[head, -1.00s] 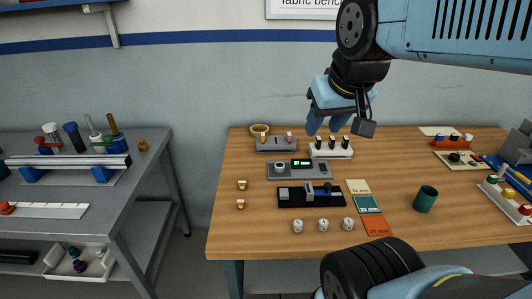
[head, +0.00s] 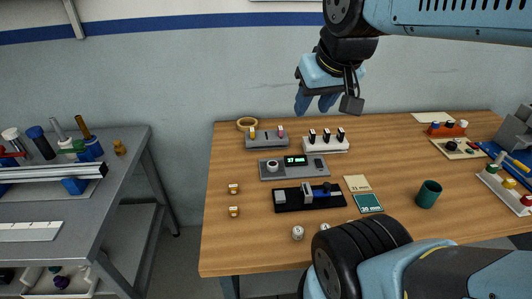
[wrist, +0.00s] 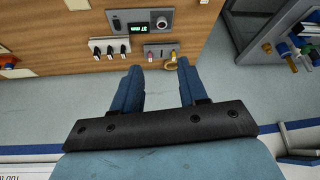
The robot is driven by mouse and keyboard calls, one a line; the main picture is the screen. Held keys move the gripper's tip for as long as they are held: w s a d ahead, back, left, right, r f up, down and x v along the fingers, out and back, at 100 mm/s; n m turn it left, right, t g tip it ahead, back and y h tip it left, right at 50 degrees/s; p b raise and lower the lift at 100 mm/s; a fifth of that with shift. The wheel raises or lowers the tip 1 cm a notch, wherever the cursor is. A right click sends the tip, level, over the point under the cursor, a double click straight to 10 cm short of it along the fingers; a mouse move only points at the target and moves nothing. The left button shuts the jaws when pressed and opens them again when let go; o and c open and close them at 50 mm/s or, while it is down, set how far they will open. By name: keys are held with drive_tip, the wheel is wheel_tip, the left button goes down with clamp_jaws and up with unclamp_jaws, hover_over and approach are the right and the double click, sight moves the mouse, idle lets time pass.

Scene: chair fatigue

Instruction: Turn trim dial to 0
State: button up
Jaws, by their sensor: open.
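A grey control box (head: 293,168) with a lit green display (head: 296,160) and a round pale knob, which looks like the trim dial (head: 272,165), lies on the wooden table. The box also shows in the wrist view (wrist: 140,13), with the dial (wrist: 161,22) right of the display. My gripper (head: 314,104) is open and empty, fingers down, above the table's back edge. In the wrist view its two fingers (wrist: 160,68) are spread, apart from the box.
Behind the box stand a grey block with small pegs (head: 267,138) and a white switch block (head: 325,144). A black fixture (head: 305,197) lies in front. A green cup (head: 428,194) stands right. My arm covers the table's front right. A grey bench (head: 80,195) stands left.

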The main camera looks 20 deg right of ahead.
drive_tip(key=o, duration=0.3)
drive_tip(key=shift+w, duration=0.2)
drive_tip(key=shift+o, duration=0.7)
drive_tip(key=w+f+m+g, duration=0.2)
drive_tip(key=w+f+m, duration=0.3)
drive_tip(key=w, duration=0.6)
drive_tip(key=shift+w+f+g, duration=0.35)
drive_tip(key=shift+w+g, duration=0.05)
drive_tip(key=m+g, duration=0.3)
drive_tip(key=m, duration=0.4)
hover_over(273, 163)
wheel_tip(273, 163, down, 14)
wheel_tip(273, 163, down, 13)
drive_tip(key=shift+f, duration=0.1)
drive_tip(key=shift+c, duration=0.2)
drive_tip(key=shift+n, duration=0.3)
drive_tip(key=c, duration=1)
